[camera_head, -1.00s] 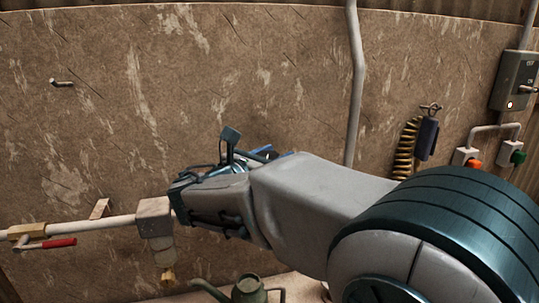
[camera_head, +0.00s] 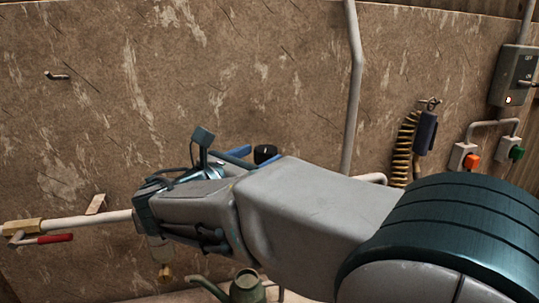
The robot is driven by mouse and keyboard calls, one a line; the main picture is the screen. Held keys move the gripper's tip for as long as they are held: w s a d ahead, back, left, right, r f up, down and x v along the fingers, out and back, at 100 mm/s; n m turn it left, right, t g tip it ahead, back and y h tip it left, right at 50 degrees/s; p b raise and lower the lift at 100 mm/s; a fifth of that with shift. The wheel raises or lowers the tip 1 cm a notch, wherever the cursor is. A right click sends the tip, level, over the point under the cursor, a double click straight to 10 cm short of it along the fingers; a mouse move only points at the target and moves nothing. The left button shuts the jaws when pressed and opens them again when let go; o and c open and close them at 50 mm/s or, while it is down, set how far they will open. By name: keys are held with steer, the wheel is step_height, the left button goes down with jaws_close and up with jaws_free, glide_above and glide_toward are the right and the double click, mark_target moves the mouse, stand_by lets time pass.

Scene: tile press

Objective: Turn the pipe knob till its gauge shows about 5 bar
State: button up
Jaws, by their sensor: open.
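A round black knob (camera_head: 265,152) with a small pale mark shows just above my forearm, left of the middle of the head view. My gripper (camera_head: 258,157) is mostly hidden behind my wrist and forearm. Two blue bars, which look like its fingers, stick out apart on either side of the knob. The gripper looks open; I cannot tell whether it touches the knob. No gauge face shows. The pale pipe (camera_head: 90,222) runs in from the left and passes behind my wrist.
A valve with a red lever (camera_head: 55,238) sits on the pipe at the left. A brass fitting (camera_head: 165,272) hangs below my wrist. A green watering can (camera_head: 245,288) stands at the bottom.

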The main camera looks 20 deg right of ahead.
steer(key=b+v, duration=0.1)
steer(key=v, duration=0.7)
steer(key=shift+s+a, duration=0.25)
steer(key=shift+a, duration=0.05)
